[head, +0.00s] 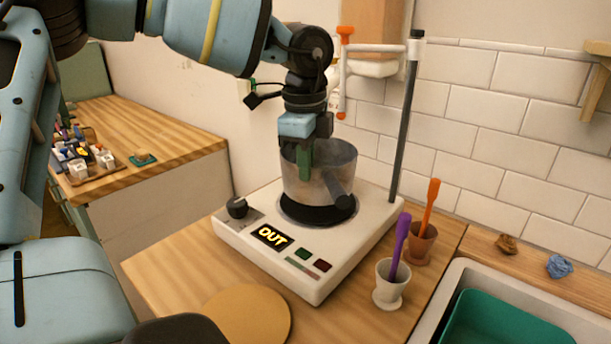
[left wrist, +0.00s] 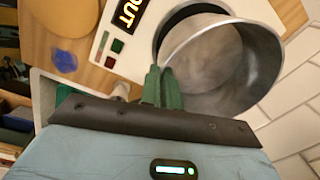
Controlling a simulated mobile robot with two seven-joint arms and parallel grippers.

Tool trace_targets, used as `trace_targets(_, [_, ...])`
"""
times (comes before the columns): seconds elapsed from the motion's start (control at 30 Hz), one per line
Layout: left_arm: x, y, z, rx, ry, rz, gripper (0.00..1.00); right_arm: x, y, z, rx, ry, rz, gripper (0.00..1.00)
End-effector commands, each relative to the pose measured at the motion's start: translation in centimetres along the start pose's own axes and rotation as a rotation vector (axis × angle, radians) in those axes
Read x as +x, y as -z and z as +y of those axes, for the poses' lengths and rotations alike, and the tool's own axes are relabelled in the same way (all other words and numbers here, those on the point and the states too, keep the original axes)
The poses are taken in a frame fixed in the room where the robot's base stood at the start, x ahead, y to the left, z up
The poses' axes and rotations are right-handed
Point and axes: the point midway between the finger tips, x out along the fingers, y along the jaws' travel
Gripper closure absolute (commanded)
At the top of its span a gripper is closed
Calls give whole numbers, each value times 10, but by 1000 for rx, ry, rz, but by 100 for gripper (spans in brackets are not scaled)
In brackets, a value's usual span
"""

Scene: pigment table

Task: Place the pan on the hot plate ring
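The grey metal pan (head: 329,189) is upright over the dark round ring (head: 318,214) of the white hot plate (head: 240,240). The ring shows around the pan's lower front; I cannot tell whether the pan's base touches it. The plate's display reads "OUT". My left gripper (head: 305,168) points down at the pan, its green fingers close together. In the left wrist view the fingertips (left wrist: 162,75) meet the near rim of the pan (left wrist: 262,65), with a narrow gap that the pan's wall seems to fill. The dark handle juts toward the front right. My right gripper is not seen.
A metal stand rod (head: 408,120) rises behind the plate. Two small cups stand right of it, a white one (head: 391,290) with a purple tool and a brown one (head: 420,247) with an orange tool. A round wooden board (head: 248,316) lies in front; a sink with a green tub (head: 500,322) is at right.

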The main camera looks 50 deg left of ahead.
Motion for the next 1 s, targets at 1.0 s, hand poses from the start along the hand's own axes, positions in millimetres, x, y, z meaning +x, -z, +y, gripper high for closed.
trace_targets(1.0, [38, -3, -8, 0, 4, 2, 100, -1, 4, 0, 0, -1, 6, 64])
